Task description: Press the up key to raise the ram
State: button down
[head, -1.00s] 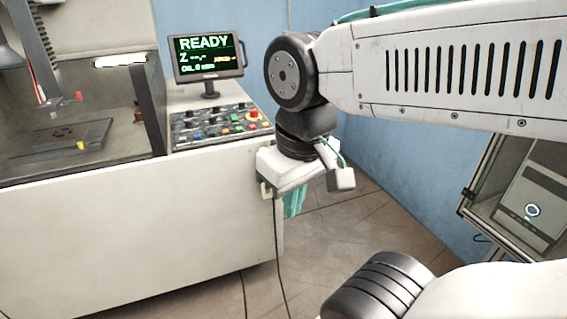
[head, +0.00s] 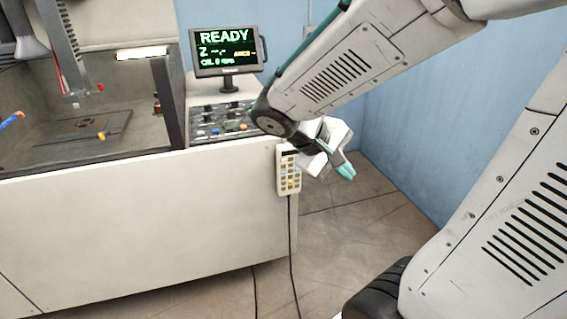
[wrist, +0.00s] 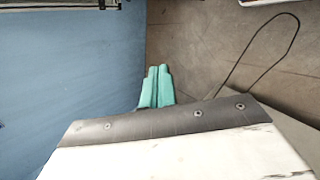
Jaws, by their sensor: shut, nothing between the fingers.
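A beige hand pendant (head: 289,172) with several small keys hangs on the right end of the machine's front, its cable running down to the floor. The keys are too small to read, so I cannot tell which is the up key. The ram (head: 66,50) hangs above the work tank at the left. My gripper (head: 346,171), with teal fingers, is to the right of the pendant and apart from it. In the wrist view its fingers (wrist: 157,86) lie together, shut and empty, over the floor.
A monitor (head: 226,51) showing READY stands on the machine above a control panel (head: 207,122), which my arm partly covers. The machine's white front (head: 140,215) is below. A blue wall (head: 395,150) stands at the right. The floor (head: 345,225) beside the machine is clear except for cables.

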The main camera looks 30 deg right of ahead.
aim_at(284, 161)
jog(key=w+d+f+n+t+h, duration=0.35)
jog(key=w+f, duration=0.25)
jog(key=w, duration=0.2)
jog(key=w+d+f+n+t+h, duration=0.25)
jog(key=w+f+n+h, duration=0.2)
jog(key=w, duration=0.45)
jog(key=w+a+f+n+t+y, duration=0.2)
jog(key=w+f+n+t, duration=0.2)
jog(key=f, duration=0.6)
jog(key=shift+w+a+y, duration=0.2)
jog(key=shift+w+y, duration=0.1)
jog(key=shift+w, duration=0.4)
jog(key=shift+w, duration=0.1)
jog(key=shift+w+d, duration=0.4)
jog(key=shift+w, duration=0.95)
jog(key=shift+w+d, duration=0.45)
jog(key=shift+w, duration=0.95)
jog(key=shift+w+d, duration=0.4)
jog(key=shift+w, duration=0.95)
jog(key=shift+w, duration=0.1)
jog(key=shift+w+d, duration=0.1)
jog(key=shift+w, duration=0.15)
